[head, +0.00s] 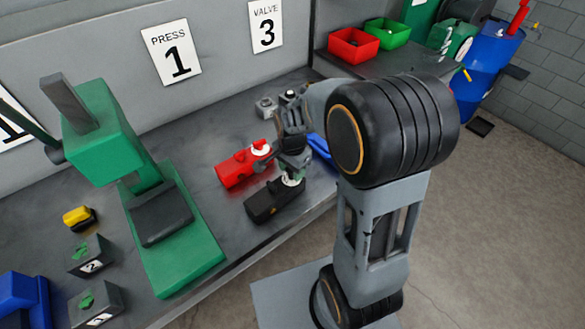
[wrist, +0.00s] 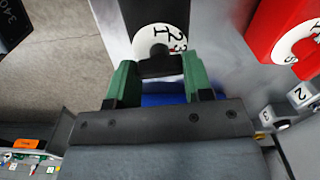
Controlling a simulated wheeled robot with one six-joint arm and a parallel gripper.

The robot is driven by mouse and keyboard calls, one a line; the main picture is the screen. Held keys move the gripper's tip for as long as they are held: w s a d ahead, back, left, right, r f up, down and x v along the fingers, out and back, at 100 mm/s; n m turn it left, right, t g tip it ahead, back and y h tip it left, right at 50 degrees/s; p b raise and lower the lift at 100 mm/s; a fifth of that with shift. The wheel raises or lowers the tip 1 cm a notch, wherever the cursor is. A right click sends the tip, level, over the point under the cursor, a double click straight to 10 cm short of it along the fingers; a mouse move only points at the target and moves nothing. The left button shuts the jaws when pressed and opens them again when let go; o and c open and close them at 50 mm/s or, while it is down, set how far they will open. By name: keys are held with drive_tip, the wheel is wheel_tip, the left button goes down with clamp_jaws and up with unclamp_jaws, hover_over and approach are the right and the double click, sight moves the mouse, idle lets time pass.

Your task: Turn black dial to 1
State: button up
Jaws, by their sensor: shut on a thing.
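The black crimper (head: 268,204) lies on the bench near its front edge, with a white dial at its right end. In the wrist view the black body (wrist: 160,10) is at the top, and its white dial (wrist: 152,40) shows the numbers 1, 2 and 3. My gripper (wrist: 160,75) has its green fingers on either side of the dial's dark knob (wrist: 158,65) and is shut on it. In the head view my gripper (head: 292,173) is over that dial and hides part of it. I cannot tell which number the dial is set to.
A red crimper (head: 236,170) with a white dial lies just behind the black one. A blue one (head: 319,146) is partly hidden by my arm. A green press (head: 170,235) stands to the left. Small numbered blocks (head: 92,255) sit at the front left. Red (head: 353,46) and green bins are behind.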

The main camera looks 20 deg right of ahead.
drive_tip(key=n, duration=0.4)
drive_tip(key=shift+b, duration=0.4)
drive_tip(key=n, duration=0.3)
drive_tip(key=shift+n, duration=0.4)
drive_tip(key=n+b, duration=0.1)
drive_tip(key=n, duration=0.6)
drive_tip(key=o, duration=0.9)
wheel_tip(320, 180, up, 14)
drive_tip(key=shift+f+b, duration=0.1)
drive_tip(key=shift+b, duration=0.3)
